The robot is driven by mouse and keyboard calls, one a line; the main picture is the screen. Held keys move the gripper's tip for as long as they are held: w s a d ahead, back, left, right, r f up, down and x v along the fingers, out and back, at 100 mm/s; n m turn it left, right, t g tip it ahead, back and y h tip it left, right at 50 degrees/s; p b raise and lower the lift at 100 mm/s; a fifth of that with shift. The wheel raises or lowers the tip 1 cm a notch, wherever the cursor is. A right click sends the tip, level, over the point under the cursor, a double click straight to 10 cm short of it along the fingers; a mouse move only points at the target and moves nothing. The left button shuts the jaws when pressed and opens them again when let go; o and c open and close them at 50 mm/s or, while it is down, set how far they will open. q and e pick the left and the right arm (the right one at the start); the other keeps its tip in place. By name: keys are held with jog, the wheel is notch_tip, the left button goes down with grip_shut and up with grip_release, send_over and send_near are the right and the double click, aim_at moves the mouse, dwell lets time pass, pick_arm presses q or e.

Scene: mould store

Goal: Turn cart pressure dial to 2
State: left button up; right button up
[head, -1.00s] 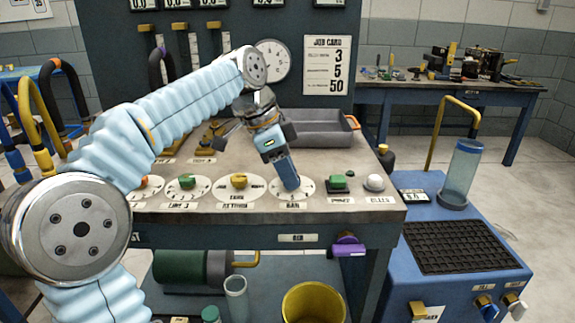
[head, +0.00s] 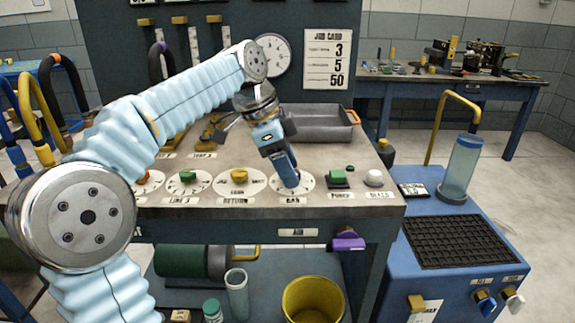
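The pressure dial, a round white plate marked BAR (head: 306,182), lies on the bench top at the right end of a row of dials. My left gripper (head: 287,184) points down onto its middle, with its blue fingers over the knob. The fingers hide the knob and much of the scale, so I cannot read the setting. I cannot tell whether the fingers are closed on the knob. My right gripper is not in view.
Left of it are a yellow-knobbed RETURN dial (head: 239,176) and a green-knobbed dial (head: 188,177). Right of it are a green button (head: 337,176) and a white button (head: 374,177).

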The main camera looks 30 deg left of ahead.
pick_arm(q)
jog(key=p+v, duration=0.1)
jog(key=v, duration=1.2)
jog(key=shift+r, duration=0.4)
jog(key=shift+s, duration=0.1)
